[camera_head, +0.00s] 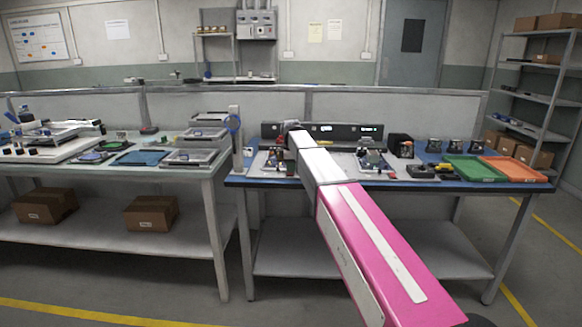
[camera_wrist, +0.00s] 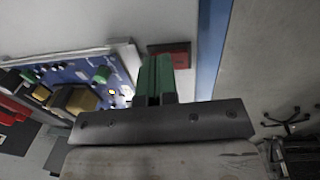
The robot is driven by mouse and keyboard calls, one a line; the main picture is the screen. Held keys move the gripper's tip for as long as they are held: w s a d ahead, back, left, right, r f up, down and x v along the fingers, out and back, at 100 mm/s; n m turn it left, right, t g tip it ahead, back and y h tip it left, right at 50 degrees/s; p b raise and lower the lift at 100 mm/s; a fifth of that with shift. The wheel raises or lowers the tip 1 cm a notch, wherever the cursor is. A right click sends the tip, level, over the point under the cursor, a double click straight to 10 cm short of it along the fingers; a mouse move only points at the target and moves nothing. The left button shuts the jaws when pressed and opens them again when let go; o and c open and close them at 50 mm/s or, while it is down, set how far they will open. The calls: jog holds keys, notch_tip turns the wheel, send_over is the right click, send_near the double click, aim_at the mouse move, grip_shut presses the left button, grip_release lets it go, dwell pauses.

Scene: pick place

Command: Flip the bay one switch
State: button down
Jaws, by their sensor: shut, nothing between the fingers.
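My gripper (camera_wrist: 157,66) is shut and empty in the wrist view, its green fingers pressed together. A small dark red block (camera_wrist: 181,48) lies just past the fingertips on a pale surface; it may be the bay one switch, but I cannot tell, nor whether the fingers touch it. My wrist hides part of the panel there, and no switch is clear.
A blue circuit board (camera_wrist: 75,80) sits left of the fingers. On the blue-topped bench, board fixtures (camera_head: 372,160) stand before the panel, with a green tray (camera_head: 474,170) and an orange tray (camera_head: 514,169) at right. A grey post (camera_head: 237,140) rises at the bench's left end.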

jog(key=shift+w+f, duration=0.2)
jog(key=shift+f, duration=0.35)
jog(key=shift+w, duration=0.1)
jog(key=shift+s+d, duration=0.1)
jog(key=shift+s, duration=1)
jog(key=shift+r, duration=0.55)
notch_tip(320, 180, up, 14)
jog(key=shift+w, duration=0.2)
jog(key=shift+f, duration=0.1)
